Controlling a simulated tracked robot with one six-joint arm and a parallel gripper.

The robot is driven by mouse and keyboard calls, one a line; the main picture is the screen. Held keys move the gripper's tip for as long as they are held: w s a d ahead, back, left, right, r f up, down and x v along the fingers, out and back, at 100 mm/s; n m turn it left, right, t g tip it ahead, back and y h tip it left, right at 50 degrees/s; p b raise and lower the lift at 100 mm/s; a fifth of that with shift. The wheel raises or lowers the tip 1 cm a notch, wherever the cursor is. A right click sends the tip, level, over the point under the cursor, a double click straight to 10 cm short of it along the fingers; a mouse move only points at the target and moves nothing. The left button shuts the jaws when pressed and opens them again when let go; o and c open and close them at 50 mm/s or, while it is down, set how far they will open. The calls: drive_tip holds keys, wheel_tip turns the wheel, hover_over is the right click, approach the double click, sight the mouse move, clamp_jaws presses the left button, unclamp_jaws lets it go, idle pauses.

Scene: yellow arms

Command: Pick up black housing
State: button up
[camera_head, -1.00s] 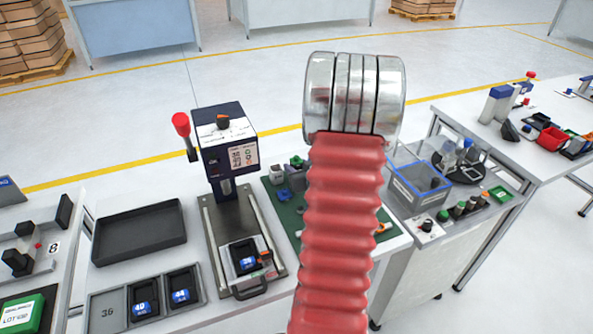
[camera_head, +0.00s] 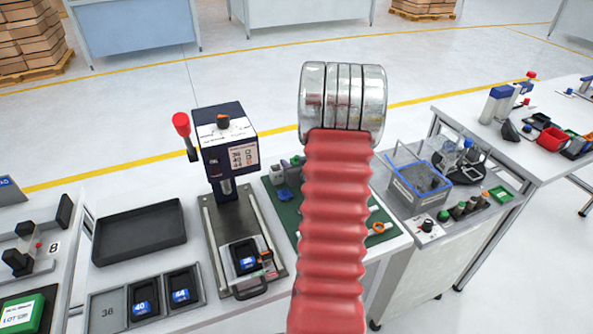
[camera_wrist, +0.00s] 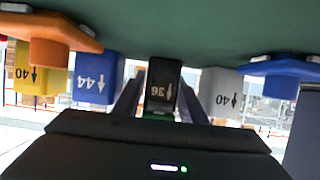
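In the wrist view, which looks upside down, a black housing (camera_wrist: 162,86) marked 36 stands on the green mat (camera_wrist: 190,25). My gripper (camera_wrist: 160,100) is open, with one dark finger on each side of the black housing. I cannot tell whether the fingers touch it. A blue housing (camera_wrist: 97,80) marked 44 is to its left and a light grey housing (camera_wrist: 221,92) marked 40 to its right. In the head view, my red arm covers my gripper and part of the green mat (camera_head: 290,215), and the black housing does not show.
A yellow housing (camera_wrist: 38,75) marked 40, an orange part (camera_wrist: 50,45) and a blue part (camera_wrist: 283,75) flank the row in the wrist view.

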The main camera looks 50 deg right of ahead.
drive_tip(key=shift+c, duration=0.4)
drive_tip(key=c, duration=0.7)
drive_tip(key=shift+r, duration=5)
